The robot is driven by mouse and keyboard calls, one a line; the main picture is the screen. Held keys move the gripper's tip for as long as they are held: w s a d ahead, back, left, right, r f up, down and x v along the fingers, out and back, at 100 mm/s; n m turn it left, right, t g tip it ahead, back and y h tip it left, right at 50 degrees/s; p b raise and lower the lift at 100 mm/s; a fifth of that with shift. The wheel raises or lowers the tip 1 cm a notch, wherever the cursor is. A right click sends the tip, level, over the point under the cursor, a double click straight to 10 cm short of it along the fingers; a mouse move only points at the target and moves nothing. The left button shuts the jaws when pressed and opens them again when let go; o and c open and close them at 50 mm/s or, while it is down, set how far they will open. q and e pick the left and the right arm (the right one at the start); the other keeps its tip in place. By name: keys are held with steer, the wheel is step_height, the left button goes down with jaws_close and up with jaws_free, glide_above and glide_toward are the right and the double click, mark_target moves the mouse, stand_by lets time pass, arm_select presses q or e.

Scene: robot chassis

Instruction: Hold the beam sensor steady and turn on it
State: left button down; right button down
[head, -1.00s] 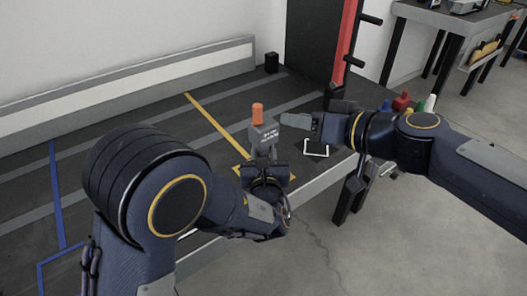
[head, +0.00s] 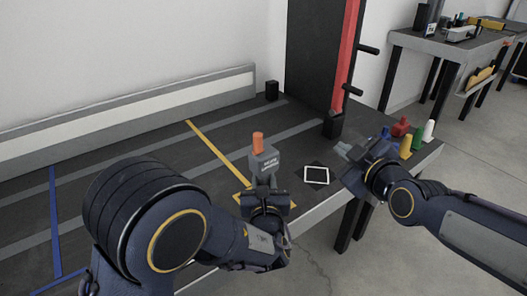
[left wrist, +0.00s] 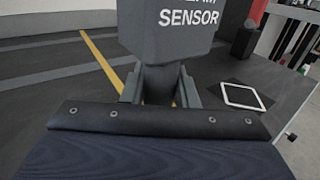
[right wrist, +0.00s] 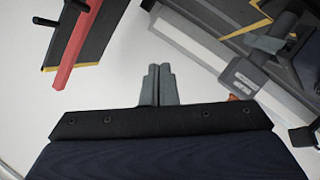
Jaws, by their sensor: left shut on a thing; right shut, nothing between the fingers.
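The beam sensor (head: 264,160) is a grey block with white lettering and an orange cylinder (head: 258,141) on top. It stands upright above my left gripper (head: 264,186), which is shut on its lower part. In the left wrist view the sensor (left wrist: 180,30) fills the top middle, with the word SENSOR readable and its top cut off. My right gripper (head: 345,153) is shut and empty, to the right of the sensor and apart from it. In the right wrist view its fingers (right wrist: 157,85) are pressed together.
A white-framed tablet (head: 316,175) lies on the dark table (head: 110,195) right of the sensor. Red (head: 401,127), green (head: 417,138), yellow (head: 406,146) and white (head: 429,130) pieces stand at the table's right end. A black panel with a red post (head: 347,55) rises behind.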

mark_target(258, 143)
steer(key=s+a+n+g+y, duration=0.4)
steer(key=s+a+n+y, duration=0.6)
steer(key=n, duration=0.8)
steer(key=shift+a+r+g+y, duration=0.2)
steer(key=shift+g+y, duration=0.1)
steer(key=shift+y, duration=0.1)
steer(key=shift+a, duration=0.1)
steer(key=w+a, duration=0.3)
steer(key=w, duration=0.1)
steer(key=w+a, duration=0.4)
steer(key=shift+w, duration=0.15)
steer(key=shift+w+d, duration=0.2)
steer(key=shift+w, duration=0.35)
